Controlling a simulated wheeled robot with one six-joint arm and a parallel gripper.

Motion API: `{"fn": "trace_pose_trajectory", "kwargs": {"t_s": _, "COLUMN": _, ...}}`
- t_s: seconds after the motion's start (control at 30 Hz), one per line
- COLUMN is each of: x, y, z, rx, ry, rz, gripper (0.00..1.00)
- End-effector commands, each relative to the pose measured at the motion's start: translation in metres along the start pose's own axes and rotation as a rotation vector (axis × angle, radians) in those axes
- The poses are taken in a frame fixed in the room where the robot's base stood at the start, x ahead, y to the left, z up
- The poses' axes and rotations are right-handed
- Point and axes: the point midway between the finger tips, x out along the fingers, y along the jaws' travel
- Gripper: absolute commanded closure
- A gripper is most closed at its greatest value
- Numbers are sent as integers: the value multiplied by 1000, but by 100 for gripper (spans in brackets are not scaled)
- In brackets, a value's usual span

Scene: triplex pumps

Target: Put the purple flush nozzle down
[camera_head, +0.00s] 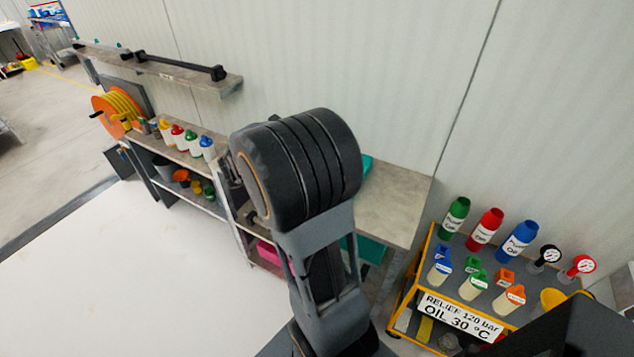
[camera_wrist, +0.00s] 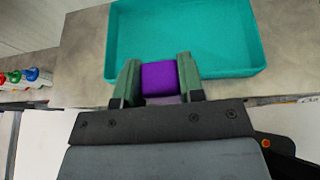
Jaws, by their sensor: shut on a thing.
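The purple flush nozzle (camera_wrist: 160,80) is held between the two green fingers of my gripper (camera_wrist: 159,82) in the wrist view. Only its purple block-like part shows; its lower part is hidden by the gripper body. A teal tray (camera_wrist: 250,40) lies on the grey worktop just beyond the fingertips, and its inside looks empty. The nozzle overlaps the tray's near edge in the picture; I cannot tell its height above it. In the head view my arm hides the gripper and nozzle, and only a teal edge of the tray (camera_head: 367,165) shows.
The bare worktop (camera_head: 395,200) is clear right of the tray. A shelf with several bottles (camera_head: 187,141) stands at the left. A yellow-framed cart (camera_head: 415,262) with oil bottles, small coloured items and gauges stands at the right. The wall is close behind.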

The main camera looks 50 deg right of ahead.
Motion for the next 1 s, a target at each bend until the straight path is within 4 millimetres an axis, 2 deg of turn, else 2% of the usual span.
{"fn": "trace_pose_trajectory", "kwargs": {"t_s": 0.03, "x": 8, "y": -12, "z": 5, "rx": 14, "ry": -6, "rz": -15, "gripper": 92}}
{"fn": "trace_pose_trajectory", "kwargs": {"t_s": 0.1, "x": 12, "y": -23, "z": 15, "rx": 18, "ry": -12, "rz": -27, "gripper": 92}}
{"fn": "trace_pose_trajectory", "kwargs": {"t_s": 0.27, "x": 30, "y": -34, "z": 26, "rx": 19, "ry": -16, "rz": -43, "gripper": 92}}
{"fn": "trace_pose_trajectory", "kwargs": {"t_s": 0.53, "x": 101, "y": -30, "z": 27, "rx": 16, "ry": -15, "rz": -46, "gripper": 92}}
{"fn": "trace_pose_trajectory", "kwargs": {"t_s": 0.6, "x": 120, "y": -29, "z": 26, "rx": 16, "ry": -14, "rz": -45, "gripper": 92}}
{"fn": "trace_pose_trajectory", "kwargs": {"t_s": 0.8, "x": 156, "y": -26, "z": 5, "rx": 15, "ry": -15, "rz": -42, "gripper": 92}}
{"fn": "trace_pose_trajectory", "kwargs": {"t_s": 1.0, "x": 172, "y": -24, "z": -2, "rx": 17, "ry": -17, "rz": -40, "gripper": 92}}
